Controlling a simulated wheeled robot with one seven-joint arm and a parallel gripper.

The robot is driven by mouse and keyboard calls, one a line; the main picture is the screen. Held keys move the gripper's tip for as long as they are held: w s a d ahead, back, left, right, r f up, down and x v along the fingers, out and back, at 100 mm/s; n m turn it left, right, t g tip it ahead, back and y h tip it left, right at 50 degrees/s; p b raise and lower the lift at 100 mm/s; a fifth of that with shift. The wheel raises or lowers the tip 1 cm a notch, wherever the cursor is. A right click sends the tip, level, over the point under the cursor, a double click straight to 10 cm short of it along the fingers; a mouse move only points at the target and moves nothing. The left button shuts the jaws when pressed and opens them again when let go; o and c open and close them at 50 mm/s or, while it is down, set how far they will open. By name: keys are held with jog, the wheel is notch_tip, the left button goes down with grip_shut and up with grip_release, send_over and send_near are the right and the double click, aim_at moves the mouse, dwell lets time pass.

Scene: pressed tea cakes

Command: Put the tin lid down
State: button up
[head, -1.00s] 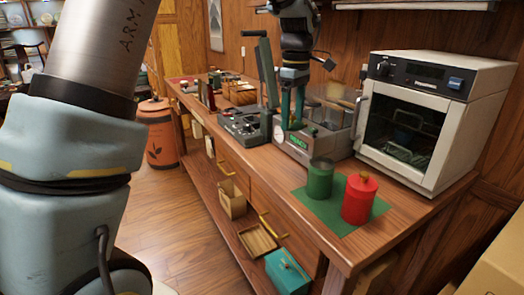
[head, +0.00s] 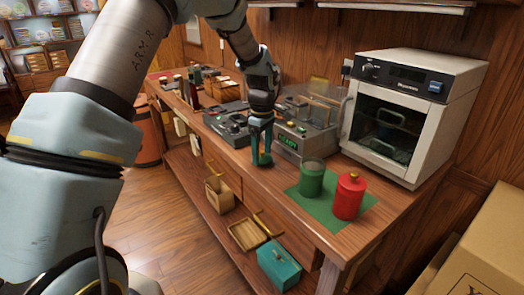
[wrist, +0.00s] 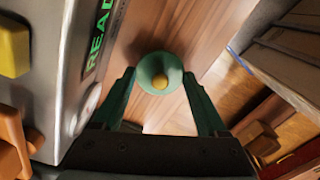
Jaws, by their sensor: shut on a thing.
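My gripper (head: 262,160) points down over the bench top, left of the scale-like machine with the green display. In the wrist view my gripper (wrist: 160,90) is shut on the green tin lid (wrist: 147,66), a round disc with a yellow knob. In the head view the fingers largely hide the lid. It is low over the wood; I cannot tell whether it touches. The green tin (head: 312,180) stands without a lid on the green mat (head: 306,198). The red tin (head: 349,198) beside it wears its red lid with a gold knob.
The machine with the green display (head: 300,140) stands close to the right of my gripper. A white oven (head: 410,120) stands at the right. A dark device (head: 228,122) is behind and left. Bare bench wood (head: 240,155) lies around my gripper.

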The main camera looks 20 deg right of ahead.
jog(key=shift+f, duration=0.35)
jog(key=shift+f, duration=0.2)
jog(key=o, duration=1.2)
jog(key=shift+o, duration=0.2)
jog(key=shift+r, duration=0.15)
